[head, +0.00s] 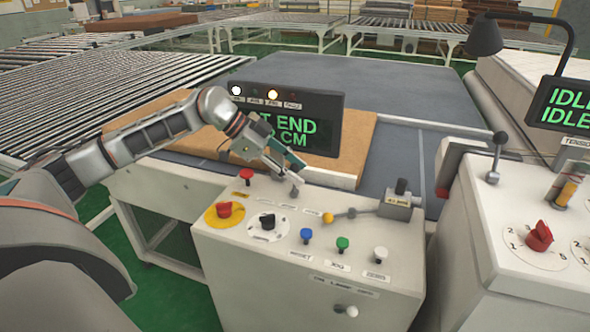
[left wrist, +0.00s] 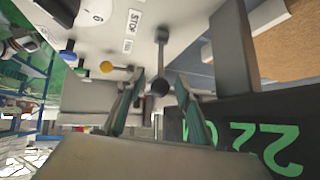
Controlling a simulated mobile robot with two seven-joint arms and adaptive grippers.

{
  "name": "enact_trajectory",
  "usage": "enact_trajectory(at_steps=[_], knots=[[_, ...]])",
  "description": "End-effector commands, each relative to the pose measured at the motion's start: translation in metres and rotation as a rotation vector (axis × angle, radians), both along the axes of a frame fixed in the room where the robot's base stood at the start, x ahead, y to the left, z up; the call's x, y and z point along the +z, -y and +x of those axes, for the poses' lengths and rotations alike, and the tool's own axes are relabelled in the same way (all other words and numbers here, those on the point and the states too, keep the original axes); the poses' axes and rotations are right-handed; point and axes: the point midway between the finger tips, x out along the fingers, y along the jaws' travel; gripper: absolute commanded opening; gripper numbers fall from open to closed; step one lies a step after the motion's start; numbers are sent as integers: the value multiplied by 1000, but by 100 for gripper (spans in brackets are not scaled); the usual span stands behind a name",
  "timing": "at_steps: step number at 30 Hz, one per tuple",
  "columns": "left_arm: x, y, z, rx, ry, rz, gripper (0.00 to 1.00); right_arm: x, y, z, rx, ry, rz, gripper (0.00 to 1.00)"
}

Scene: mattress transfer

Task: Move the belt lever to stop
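The belt lever (left wrist: 161,55) shows in the left wrist view as a grey rod with a dark ball knob, rising from a round base beside a "STOP" label (left wrist: 133,20). In the head view the lever (head: 295,190) is small and partly hidden by my left gripper (head: 281,168), at the back of the white control panel (head: 215,250). In the left wrist view my left gripper (left wrist: 160,78) is open, with a finger on each side of the knob and gaps visible. Whether the knob is fully between the fingers in depth I cannot tell. My right gripper is not in view.
A black display (head: 325,125) stands close behind my left gripper. A red button (head: 247,175), a yellow-ringed red knob (head: 224,210), a yellow-tipped lever (head: 328,217) and several coloured buttons sit on the panel. A second console (head: 500,240) stands at right, with its own black-knobbed lever (head: 499,140).

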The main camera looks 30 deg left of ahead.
Motion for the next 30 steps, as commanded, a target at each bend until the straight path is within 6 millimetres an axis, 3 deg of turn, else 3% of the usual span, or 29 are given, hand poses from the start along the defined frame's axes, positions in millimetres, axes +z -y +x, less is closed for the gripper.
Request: enact_trajectory(at_steps=[5, 18, 30], knots=[[12, -12, -6, 4, 2, 3, 35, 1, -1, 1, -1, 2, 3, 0], [68, -62, -41, 1, 0, 2, 35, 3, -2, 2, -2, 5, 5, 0], [81, -72, -50, -2, 0, -1, 35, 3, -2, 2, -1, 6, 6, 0]])
